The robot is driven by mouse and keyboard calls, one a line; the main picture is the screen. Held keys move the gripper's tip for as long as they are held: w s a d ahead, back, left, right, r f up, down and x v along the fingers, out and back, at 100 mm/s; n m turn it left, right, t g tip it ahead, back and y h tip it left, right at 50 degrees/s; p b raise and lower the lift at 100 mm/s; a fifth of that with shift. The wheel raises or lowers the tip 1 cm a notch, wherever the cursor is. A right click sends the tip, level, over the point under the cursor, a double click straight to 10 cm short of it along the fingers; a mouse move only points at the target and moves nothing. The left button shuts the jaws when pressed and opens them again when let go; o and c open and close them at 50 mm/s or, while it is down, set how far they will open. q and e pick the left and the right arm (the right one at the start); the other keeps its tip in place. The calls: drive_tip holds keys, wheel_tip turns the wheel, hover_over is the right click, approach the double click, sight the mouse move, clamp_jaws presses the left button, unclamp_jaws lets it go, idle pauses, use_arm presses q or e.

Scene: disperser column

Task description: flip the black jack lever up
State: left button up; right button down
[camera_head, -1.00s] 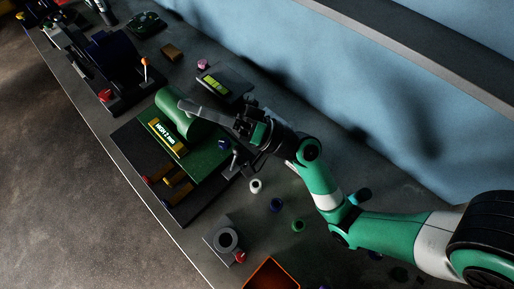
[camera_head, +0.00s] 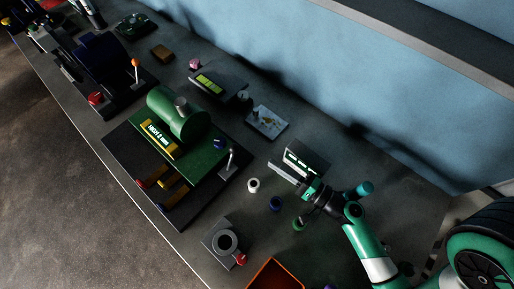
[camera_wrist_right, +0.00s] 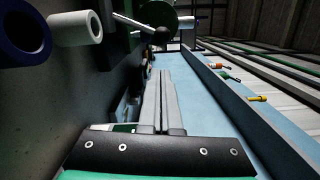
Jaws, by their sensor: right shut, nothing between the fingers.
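A green machine (camera_head: 205,153) with a lying green cylinder (camera_head: 178,118) and a lit yellow display stands on a dark base plate. A thin lever (camera_head: 231,160) stands steeply at its right end. In the right wrist view a metal rod with a dark ball knob (camera_wrist_right: 163,35) shows at the top, apart from my fingers; I cannot tell surely that it is the jack lever. My right gripper (camera_head: 274,167) is shut and empty, to the right of the machine, with fingers pointing left. Its closed fingers (camera_wrist_right: 160,74) also show in the right wrist view. My left gripper is not in view.
A small lit display box (camera_head: 307,158) stands behind the gripper. A grey block with a round collar (camera_head: 226,240) and an orange-rimmed tray (camera_head: 273,262) are near the front edge.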

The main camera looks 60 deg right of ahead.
sight(231, 159)
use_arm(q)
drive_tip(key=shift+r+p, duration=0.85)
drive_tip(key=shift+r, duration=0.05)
use_arm(e)
drive_tip(key=w, duration=0.9)
drive_tip(key=shift+w, duration=0.4)
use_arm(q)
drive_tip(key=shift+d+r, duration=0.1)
use_arm(e)
drive_tip(key=shift+a+r, duration=0.1)
drive_tip(key=shift+r, duration=0.1)
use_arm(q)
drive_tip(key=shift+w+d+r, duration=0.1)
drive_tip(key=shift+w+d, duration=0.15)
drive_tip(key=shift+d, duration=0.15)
use_arm(e)
drive_tip(key=shift+a+r+n, duration=0.2)
drive_tip(key=shift+a+n, duration=0.05)
drive_tip(key=shift+n, duration=0.25)
